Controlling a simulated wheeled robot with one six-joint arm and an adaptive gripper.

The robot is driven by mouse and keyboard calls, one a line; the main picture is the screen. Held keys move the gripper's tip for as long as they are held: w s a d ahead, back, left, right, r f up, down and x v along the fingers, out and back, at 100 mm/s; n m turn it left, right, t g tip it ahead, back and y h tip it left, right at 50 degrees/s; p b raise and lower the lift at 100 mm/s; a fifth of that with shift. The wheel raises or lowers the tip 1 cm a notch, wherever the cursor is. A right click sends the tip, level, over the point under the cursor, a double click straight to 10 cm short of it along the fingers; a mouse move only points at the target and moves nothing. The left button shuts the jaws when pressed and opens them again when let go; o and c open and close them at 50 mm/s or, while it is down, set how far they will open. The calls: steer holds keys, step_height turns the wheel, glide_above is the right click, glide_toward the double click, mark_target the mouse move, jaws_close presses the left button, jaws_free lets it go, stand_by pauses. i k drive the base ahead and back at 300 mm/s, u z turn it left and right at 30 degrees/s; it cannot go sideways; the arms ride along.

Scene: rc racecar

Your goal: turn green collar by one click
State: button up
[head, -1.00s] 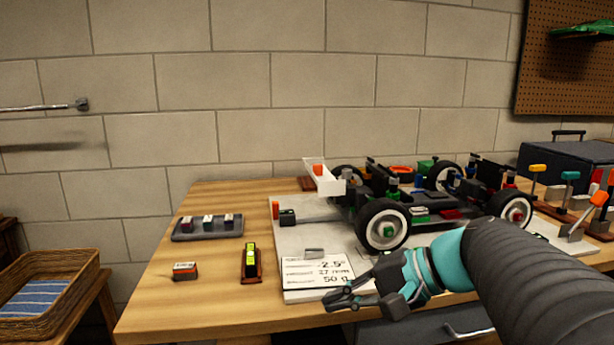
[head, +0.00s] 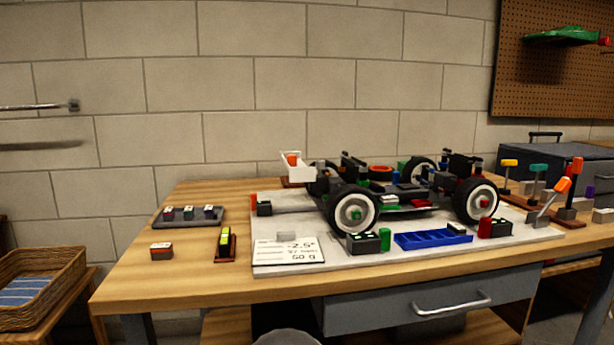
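The RC car (head: 400,192) stands on its wheels on a pale board (head: 275,205) on the wooden table. Small green parts show on it: a piece at the back (head: 400,166) and a strip low on its near side (head: 392,209). I cannot tell which green part is the collar; it is too small or hidden by the wheels and frame. A separate green cylinder (head: 385,239) stands beside a black block (head: 364,243) at the board's front. My gripper is not in view.
A blue compartment tray (head: 433,240) and a red cylinder (head: 485,228) sit at the board's front. A white card (head: 289,251) lies front left. Colored-handled tools (head: 538,188) stand at right. A grey tray (head: 189,217) and small level (head: 226,243) are at left.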

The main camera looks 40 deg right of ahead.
mark_target(366, 183)
steer(key=u, duration=1.05)
steer(key=k, duration=0.8)
steer(key=z, duration=1.35)
steer(key=i, duration=0.5)
